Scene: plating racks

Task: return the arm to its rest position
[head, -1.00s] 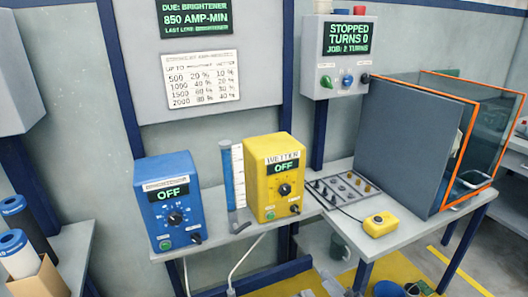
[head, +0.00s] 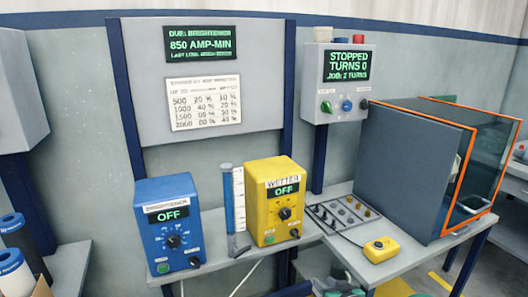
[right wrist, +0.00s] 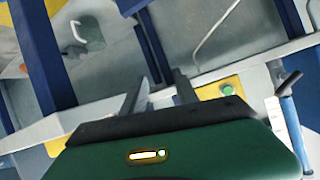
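My right gripper (right wrist: 158,82) shows in the right wrist view, past the green hand body (right wrist: 180,155). Its two dark fingers stand apart with a gap between them, and I see nothing held there. In the head view it is not clearly visible; only small dark and green shapes show at the bottom edge. My left gripper is not seen. In the head view, the blue brightener box (head: 168,222) and the yellow wetter box (head: 275,205) both read OFF on the bench.
A grey panelled tank (head: 410,160) with orange edges stands on the right-hand table. A yellow button box (head: 380,249) and a small tray of knobs (head: 342,214) lie before it. A graduated cylinder (head: 233,200) stands between the boxes. Blue-capped bottles (head: 12,262) stand at left.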

